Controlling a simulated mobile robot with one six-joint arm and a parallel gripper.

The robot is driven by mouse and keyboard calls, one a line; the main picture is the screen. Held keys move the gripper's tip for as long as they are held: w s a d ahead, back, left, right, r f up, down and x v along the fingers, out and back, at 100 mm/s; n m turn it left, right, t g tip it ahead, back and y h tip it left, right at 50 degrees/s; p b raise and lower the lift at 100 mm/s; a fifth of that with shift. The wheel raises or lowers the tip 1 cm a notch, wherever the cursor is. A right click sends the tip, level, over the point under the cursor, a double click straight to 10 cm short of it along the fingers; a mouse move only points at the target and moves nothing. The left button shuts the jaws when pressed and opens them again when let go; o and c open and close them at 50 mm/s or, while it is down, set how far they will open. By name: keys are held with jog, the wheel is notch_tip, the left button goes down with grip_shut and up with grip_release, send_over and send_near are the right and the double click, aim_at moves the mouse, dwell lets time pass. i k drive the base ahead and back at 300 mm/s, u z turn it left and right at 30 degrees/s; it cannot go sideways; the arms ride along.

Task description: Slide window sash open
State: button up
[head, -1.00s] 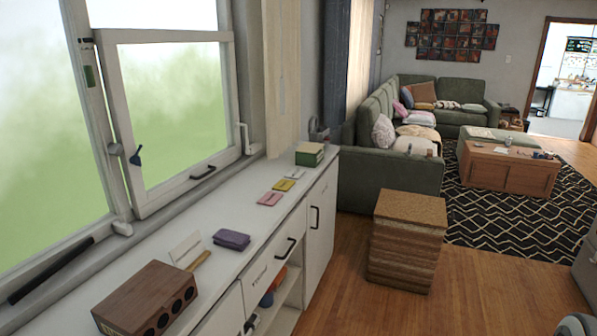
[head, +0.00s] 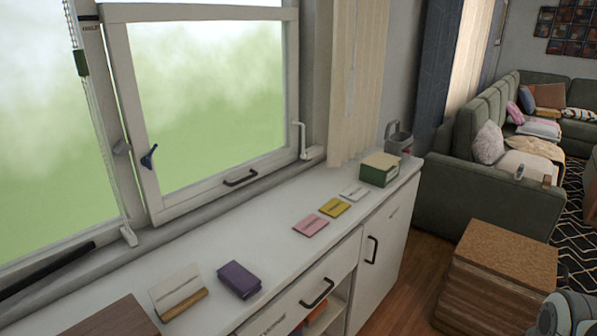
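The window sash (head: 222,188) is a white frame around a pane, above the white counter in the head view. A dark pull handle (head: 240,178) sits on its bottom rail. A white lever handle (head: 301,140) stands at the right end of the frame. The sash sits in the window frame, and I cannot tell whether it is fully shut. A rounded grey part at the lower right corner may be my arm; my gripper's fingers are not visible.
The white counter (head: 262,240) runs below the window. A wooden block (head: 500,277) stands on the floor at right.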

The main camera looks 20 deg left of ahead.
aim_at(162, 210)
jog(key=u, duration=0.75)
jog(key=i, duration=1.1)
jog(key=u, duration=0.85)
jog(key=k, duration=0.7)
jog(key=u, duration=0.2)
jog(key=i, duration=0.8)
jog(key=z, duration=0.1)
